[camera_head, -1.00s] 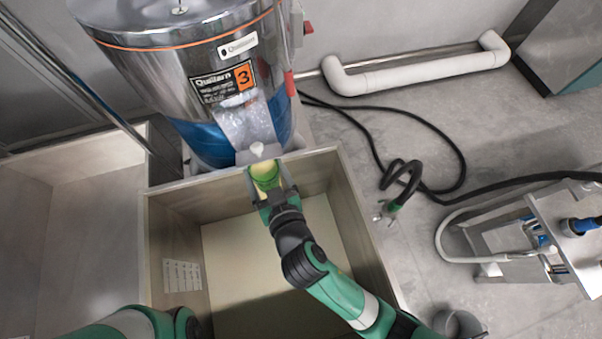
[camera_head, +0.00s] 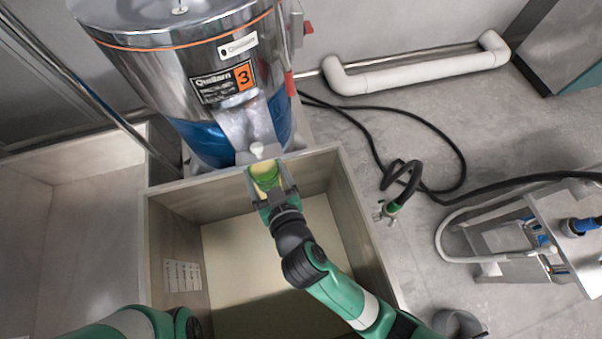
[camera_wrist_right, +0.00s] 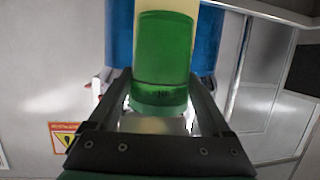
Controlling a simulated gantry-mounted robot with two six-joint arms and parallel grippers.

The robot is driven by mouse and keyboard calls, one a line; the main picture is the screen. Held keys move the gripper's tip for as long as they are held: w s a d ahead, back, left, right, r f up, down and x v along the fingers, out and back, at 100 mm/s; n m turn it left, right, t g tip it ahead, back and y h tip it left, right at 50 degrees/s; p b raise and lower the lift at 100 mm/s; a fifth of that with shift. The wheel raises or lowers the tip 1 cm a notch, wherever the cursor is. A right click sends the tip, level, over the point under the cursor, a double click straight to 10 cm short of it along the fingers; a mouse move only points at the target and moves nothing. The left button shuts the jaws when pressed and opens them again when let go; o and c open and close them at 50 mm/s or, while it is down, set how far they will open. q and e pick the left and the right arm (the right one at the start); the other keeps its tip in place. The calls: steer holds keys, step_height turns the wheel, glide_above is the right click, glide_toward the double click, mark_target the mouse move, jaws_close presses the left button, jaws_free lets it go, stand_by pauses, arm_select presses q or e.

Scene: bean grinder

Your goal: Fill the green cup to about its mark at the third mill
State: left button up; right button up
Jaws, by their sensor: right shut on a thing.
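The third mill (camera_head: 205,75) is a steel drum with a blue lower part and an orange "3" label. Its pale spout (camera_head: 257,150) points down at the bin's back edge. My right gripper (camera_head: 268,188) is shut on the green cup (camera_head: 265,177), held upright under the spout. In the right wrist view the green cup (camera_wrist_right: 163,50) is translucent, with a dark mark low on its side. A pale yellow column meets the cup's top there. The fill level is not clear. Of my left arm, only a green and white part shows at the lower left; its gripper is out of view.
A large open bin (camera_head: 330,230) lies below my right arm, with a pale floor and a small printed sheet on its left wall. A black hose (camera_head: 450,150) and a white pipe (camera_head: 420,72) lie to the right. A metal cart (camera_head: 520,240) stands at the far right.

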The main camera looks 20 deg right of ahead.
steer(key=shift+s+d+r, duration=0.1)
steer(key=shift+d, duration=0.15)
steer(key=s+d+p, duration=1.1)
steer(key=d, duration=0.4)
steer(key=shift+s+d, duration=0.2)
steer(key=shift+d, duration=0.1)
stand_by(0.4)
